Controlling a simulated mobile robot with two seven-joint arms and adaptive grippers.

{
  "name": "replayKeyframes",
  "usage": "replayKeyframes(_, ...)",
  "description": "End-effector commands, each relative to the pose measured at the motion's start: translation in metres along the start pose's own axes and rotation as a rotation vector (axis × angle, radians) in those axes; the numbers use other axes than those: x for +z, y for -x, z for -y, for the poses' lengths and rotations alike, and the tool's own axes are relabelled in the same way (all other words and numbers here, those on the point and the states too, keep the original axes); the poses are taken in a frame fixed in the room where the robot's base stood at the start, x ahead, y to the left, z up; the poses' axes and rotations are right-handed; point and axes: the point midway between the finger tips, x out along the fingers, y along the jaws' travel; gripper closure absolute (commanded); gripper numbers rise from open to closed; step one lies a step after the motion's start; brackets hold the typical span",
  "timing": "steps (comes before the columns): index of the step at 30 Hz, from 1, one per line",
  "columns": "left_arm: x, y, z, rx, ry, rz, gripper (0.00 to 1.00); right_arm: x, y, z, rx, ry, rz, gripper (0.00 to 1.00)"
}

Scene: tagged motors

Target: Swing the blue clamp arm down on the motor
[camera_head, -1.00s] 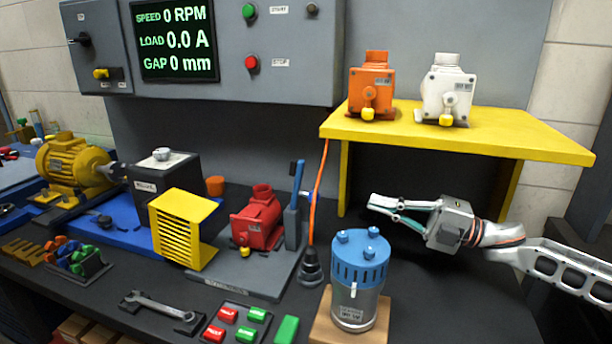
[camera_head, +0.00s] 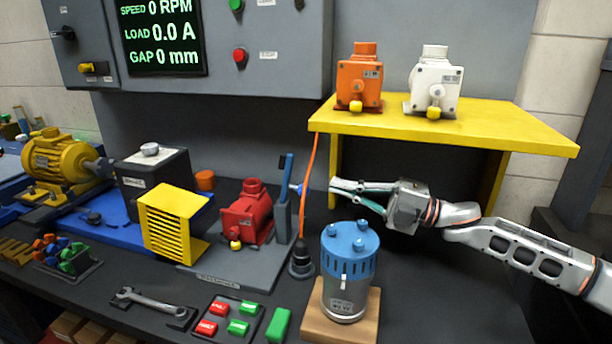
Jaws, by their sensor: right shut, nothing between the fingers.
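The blue clamp arm (camera_head: 284,178) stands upright on a grey block at the right side of the red motor (camera_head: 248,215). The red motor sits on a grey base plate (camera_head: 222,281). The arm is not lying over the motor. My right gripper (camera_head: 334,186) comes in from the right, its fingers pointing left towards the clamp arm. It is shut and empty, a short gap to the right of the arm in the picture. My left gripper is out of view.
A blue-topped grey motor (camera_head: 348,275) stands on a wooden block in front of my right gripper. A yellow shelf (camera_head: 480,138) with orange and white units overhangs behind it. An orange cable (camera_head: 310,180) hangs between gripper and clamp. A yellow slatted guard (camera_head: 172,224) stands left.

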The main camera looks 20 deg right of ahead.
Motion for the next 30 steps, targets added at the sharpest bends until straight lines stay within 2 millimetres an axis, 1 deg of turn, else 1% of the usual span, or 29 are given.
replayKeyframes(1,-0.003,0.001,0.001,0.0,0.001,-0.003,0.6,-0.001,-0.011,-0.004,0.006,0.003,-0.003,1.0)
replayKeyframes(6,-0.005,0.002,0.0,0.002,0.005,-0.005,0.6,-0.001,-0.044,-0.004,0.004,0.003,-0.003,1.0)
replayKeyframes(12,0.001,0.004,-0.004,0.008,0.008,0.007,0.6,0.0,-0.071,-0.002,0.003,0.001,-0.001,1.0)
replayKeyframes(18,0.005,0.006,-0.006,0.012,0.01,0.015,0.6,0.0,-0.082,0.0,0.001,0.0,0.0,1.0)
replayKeyframes(26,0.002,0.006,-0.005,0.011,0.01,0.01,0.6,0.0,-0.083,0.0,0.0,0.0,0.001,1.0)
replayKeyframes(30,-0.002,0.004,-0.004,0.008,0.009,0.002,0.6,0.0,-0.083,0.0,-0.001,0.0,0.001,1.0)
